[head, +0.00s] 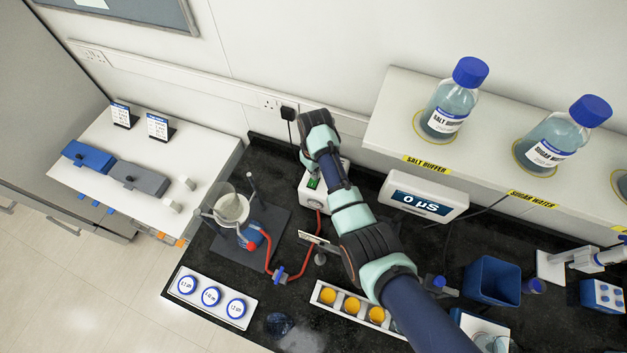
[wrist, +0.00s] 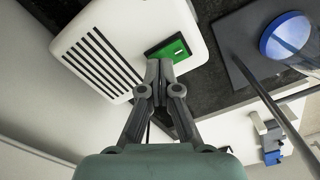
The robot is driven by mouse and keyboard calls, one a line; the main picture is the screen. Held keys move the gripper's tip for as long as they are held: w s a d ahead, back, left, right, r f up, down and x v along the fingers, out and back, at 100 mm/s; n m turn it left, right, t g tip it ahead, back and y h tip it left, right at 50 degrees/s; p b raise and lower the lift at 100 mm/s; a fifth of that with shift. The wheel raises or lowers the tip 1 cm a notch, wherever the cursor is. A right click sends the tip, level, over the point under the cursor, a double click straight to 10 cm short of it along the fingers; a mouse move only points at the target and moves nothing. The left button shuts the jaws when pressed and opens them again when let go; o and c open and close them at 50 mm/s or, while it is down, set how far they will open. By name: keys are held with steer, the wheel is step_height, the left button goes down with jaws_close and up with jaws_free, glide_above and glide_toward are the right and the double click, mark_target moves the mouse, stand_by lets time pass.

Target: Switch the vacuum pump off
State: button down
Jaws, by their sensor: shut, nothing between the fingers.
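The vacuum pump is a white box (wrist: 120,38) with dark vent slots and a green rocker switch (wrist: 178,47) in a dark frame. In the head view the pump (head: 310,197) stands near the back wall, partly covered by my arm, with its green switch (head: 313,184) showing. My gripper (wrist: 160,66) is shut and empty. Its fingertips overlap the near edge of the switch in the wrist view; I cannot tell whether they touch it. In the head view the fingertips are hidden by my own arm.
A flask on a stand (head: 232,208) with red tubing is left of the pump. A meter (head: 427,198) reading 0 µS is to its right. A white shelf (head: 392,117) with bottles rises behind. A tray of orange-topped items (head: 347,304) lies in front.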

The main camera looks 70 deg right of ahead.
steer(key=shift+f+b, duration=0.35)
steer(key=shift+f, duration=0.2)
step_height(320, 180, up, 7)
steer(key=p, duration=0.7)
steer(key=shift+r, duration=0.15)
stand_by(0.4)
